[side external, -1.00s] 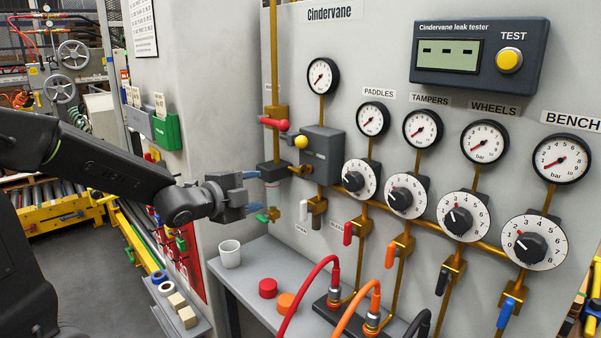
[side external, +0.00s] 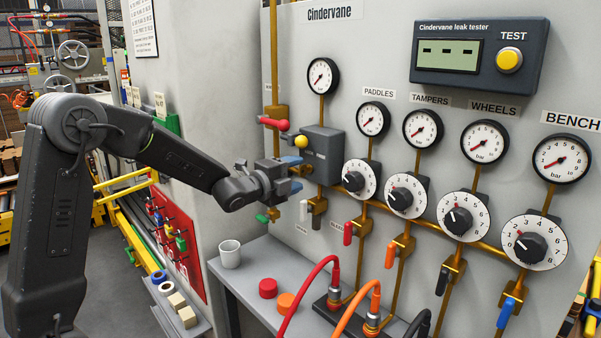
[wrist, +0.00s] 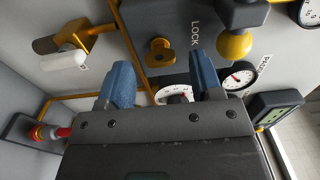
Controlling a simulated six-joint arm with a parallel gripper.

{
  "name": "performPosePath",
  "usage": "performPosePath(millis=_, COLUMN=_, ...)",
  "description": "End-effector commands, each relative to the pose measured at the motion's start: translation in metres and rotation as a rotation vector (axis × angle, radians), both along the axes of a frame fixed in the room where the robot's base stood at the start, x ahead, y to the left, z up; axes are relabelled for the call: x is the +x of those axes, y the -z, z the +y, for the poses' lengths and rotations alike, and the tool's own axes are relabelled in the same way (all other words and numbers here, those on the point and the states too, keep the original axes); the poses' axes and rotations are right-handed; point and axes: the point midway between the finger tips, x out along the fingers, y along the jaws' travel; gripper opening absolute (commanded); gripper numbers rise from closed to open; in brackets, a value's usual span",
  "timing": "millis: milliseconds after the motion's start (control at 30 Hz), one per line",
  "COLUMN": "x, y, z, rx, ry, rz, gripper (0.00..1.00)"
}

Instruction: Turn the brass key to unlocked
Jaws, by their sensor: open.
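The brass key (wrist: 160,52) sticks out of the panel in the wrist view, beside lettering that reads LOCK. It appears ahead of my gripper (wrist: 162,72), between its blue fingertips in the picture. My gripper is open, with nothing held between the fingers. In the side view my gripper (side external: 293,173) is at the lower left of the grey box (side external: 322,155), and its fingers largely cover the key there. I cannot tell whether either finger touches the key.
A yellow knob (side external: 301,142) sits just above my gripper, with a red lever (side external: 272,124) up to the left. A white-handled valve (side external: 303,210) hangs just below. A cup (side external: 230,254) and a red cap (side external: 268,288) stand on the bench lower down.

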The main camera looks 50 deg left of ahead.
Motion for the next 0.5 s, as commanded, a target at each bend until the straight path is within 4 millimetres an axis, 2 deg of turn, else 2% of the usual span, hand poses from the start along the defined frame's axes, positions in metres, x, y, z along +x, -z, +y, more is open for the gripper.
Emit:
performPosePath(millis=100, x=0.014, y=0.001, z=0.000, rx=0.000, ry=0.000, rz=0.002, gripper=0.60)
performPosePath(millis=200, x=0.021, y=0.000, z=0.000, rx=0.000, ry=0.000, rz=0.000, gripper=0.60)
performPosePath(millis=500, x=0.024, y=0.000, z=0.000, rx=0.000, ry=0.000, rz=0.001, gripper=0.60)
